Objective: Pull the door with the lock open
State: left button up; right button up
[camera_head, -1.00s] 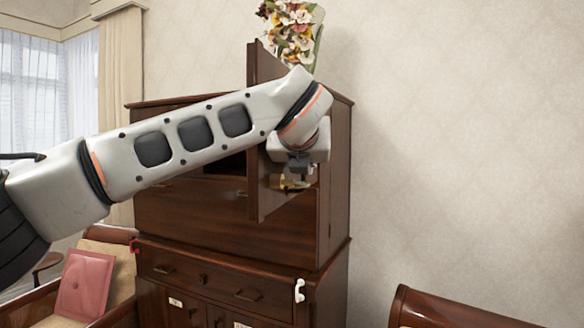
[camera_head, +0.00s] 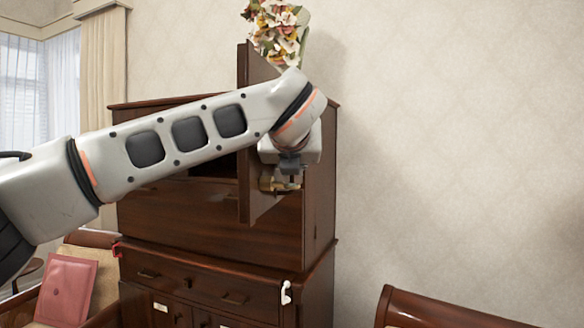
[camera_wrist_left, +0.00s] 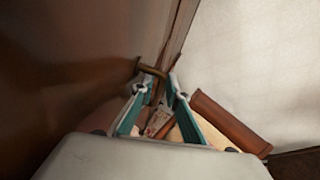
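The dark brown cabinet door (camera_head: 244,140) stands swung out from the upper part of the wooden cabinet (camera_head: 210,228), beside a dark opening. A brass handle with lock (camera_head: 270,185) is on the door's right-hand face, partly hidden by my left gripper (camera_head: 288,180). In the left wrist view, the curved handle (camera_wrist_left: 150,69) crosses at the teal fingertips of my left gripper (camera_wrist_left: 155,83). The fingertips are apart, with the handle's end between or just beyond them. I cannot tell whether they touch it. My right gripper is not in view.
A flower arrangement (camera_head: 277,30) stands on top of the cabinet. A brown wooden furniture edge (camera_head: 440,312) is at lower right. The space before the wall right of the cabinet is clear.

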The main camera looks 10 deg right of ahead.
pick_arm(q)
jog(key=v, duration=1.2)
